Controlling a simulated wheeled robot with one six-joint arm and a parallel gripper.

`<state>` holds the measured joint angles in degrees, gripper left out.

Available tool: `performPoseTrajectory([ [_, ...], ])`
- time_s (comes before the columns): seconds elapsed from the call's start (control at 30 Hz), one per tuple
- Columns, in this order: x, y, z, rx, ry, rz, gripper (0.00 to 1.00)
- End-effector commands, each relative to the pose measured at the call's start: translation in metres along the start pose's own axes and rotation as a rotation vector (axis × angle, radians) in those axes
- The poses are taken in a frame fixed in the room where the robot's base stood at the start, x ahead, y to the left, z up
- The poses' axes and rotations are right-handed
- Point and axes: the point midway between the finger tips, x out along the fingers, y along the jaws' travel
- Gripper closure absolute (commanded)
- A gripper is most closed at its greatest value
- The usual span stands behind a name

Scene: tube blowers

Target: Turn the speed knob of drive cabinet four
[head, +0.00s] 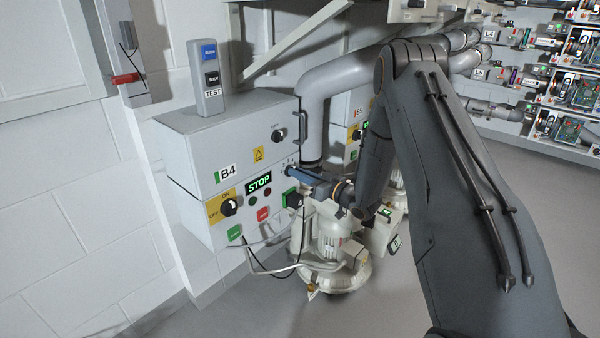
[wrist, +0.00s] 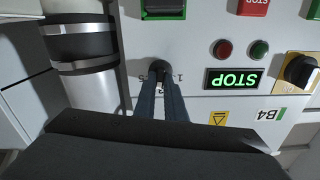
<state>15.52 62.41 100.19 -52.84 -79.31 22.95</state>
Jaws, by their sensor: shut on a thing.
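Drive cabinet B4 (head: 180,146) is a light grey box on the wall at the left in the head view. The wrist view shows its front (wrist: 205,20) upside down. My gripper (head: 291,172) is at the right side of the cabinet front, beside the green STOP display (head: 259,184). In the wrist view, my gripper (wrist: 161,88) is shut on a small dark speed knob (wrist: 159,68) with numbers printed around it. The fingers cover much of the knob, and its pointer cannot be made out. The knob is hidden in the head view.
A black ON/OFF switch (head: 229,207) and several buttons sit low on the cabinet. A test box (head: 208,80) stands on top. A grey pipe (head: 312,120) runs close to the right of my gripper. A blower motor (head: 330,240) stands below. Open floor lies in front.

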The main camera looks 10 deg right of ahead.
Motion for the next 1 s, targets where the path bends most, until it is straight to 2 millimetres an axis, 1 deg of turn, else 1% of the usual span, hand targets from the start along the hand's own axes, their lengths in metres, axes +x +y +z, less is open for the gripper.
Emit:
performPoseTrajectory([
  [0.3,-0.0012,-0.0001,0.0009,-0.299,-0.002,0.004,1.00],
  [0.6,-0.0013,-0.0010,0.0014,-0.550,-0.003,0.005,1.00],
  [0.8,-0.0014,-0.0012,0.0020,-0.669,-0.003,0.006,1.00],
  [1.0,-0.0015,-0.0012,0.0024,-0.739,-0.004,0.006,1.00],
])
